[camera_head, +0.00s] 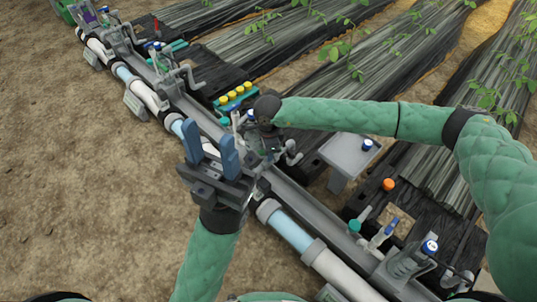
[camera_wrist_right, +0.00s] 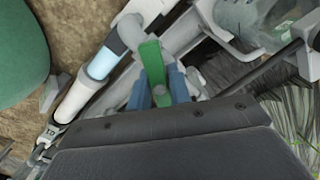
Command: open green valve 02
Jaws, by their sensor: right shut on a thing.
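A green valve handle (camera_wrist_right: 151,62) shows in the right wrist view, between the two blue fingers of my right gripper (camera_wrist_right: 159,90). The gripper is shut on it beside the pipe. No number is readable on this handle. In the head view my right arm's dark wrist is over the middle of the pipe line, and it hides the valve and the right fingertips. My left gripper (camera_head: 211,150) is open and empty, its two blue fingers pointing up, in front of the pipe and left of the right wrist.
The pale blue and white pipe (camera_head: 290,233) runs diagonally on a grey rail. A green block with yellow caps (camera_head: 236,95) lies behind it. A grey stand (camera_head: 350,153) and an orange knob (camera_head: 388,184) are at right. Bare soil at left is free.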

